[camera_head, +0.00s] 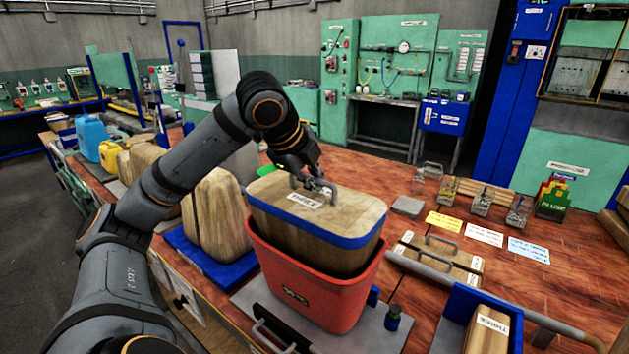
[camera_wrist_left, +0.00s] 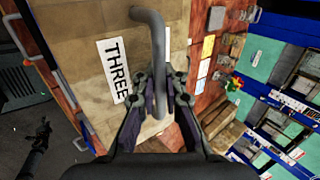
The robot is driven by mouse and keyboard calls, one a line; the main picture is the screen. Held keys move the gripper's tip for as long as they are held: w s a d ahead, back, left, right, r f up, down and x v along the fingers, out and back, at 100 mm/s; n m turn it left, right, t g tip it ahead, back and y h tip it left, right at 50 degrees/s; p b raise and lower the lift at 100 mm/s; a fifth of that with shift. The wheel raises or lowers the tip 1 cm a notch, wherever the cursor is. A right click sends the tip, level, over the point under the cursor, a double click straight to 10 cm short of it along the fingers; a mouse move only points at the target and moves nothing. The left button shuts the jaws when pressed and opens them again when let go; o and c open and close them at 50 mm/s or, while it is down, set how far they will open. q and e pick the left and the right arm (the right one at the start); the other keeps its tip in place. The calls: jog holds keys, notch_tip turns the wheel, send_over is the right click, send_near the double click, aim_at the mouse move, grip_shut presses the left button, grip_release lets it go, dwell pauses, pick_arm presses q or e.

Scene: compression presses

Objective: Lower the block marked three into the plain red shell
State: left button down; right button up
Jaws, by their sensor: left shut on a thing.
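The block marked three is a wooden block (camera_head: 335,207) with a blue band around its top edge and a metal handle. Its label reads THREE in the left wrist view (camera_wrist_left: 116,70). My left gripper (camera_head: 318,186) is shut on the handle, which also shows in the left wrist view (camera_wrist_left: 157,40). The red shell (camera_head: 312,297) is a tapered tub with a small dark mark on its front. The block's lower part is hidden inside the shell's mouth; its band and some wood stand above the rim. I cannot tell whether it touches the walls.
The shell stands on a grey plate (camera_head: 258,299). Wooden forms (camera_head: 216,220) on a blue base stand close on the left. A handled wooden block (camera_head: 440,252), a blue bin (camera_head: 450,320) and a small dark bottle (camera_head: 393,318) lie on the right. Coloured cards (camera_head: 484,234) lie behind.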

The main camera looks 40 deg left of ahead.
pick_arm(q)
jog(key=shift+f+b, duration=1.85)
jog(key=shift+f, duration=0.4)
jog(key=shift+f+b, duration=0.5)
jog(key=shift+f, duration=0.05)
jog(key=c, duration=1.4)
grip_release()
jog(key=shift+s+d+r, duration=0.1)
jog(key=shift+o, duration=0.3)
jog(key=shift+f, duration=0.2)
jog(key=shift+r, duration=0.1)
notch_tip(320, 180, up, 30)
jog(key=p, duration=3.1)
send_over(310, 199)
jog(key=w, duration=0.2)
jog(key=shift+s+r, duration=0.1)
jog(key=shift+s, duration=0.15)
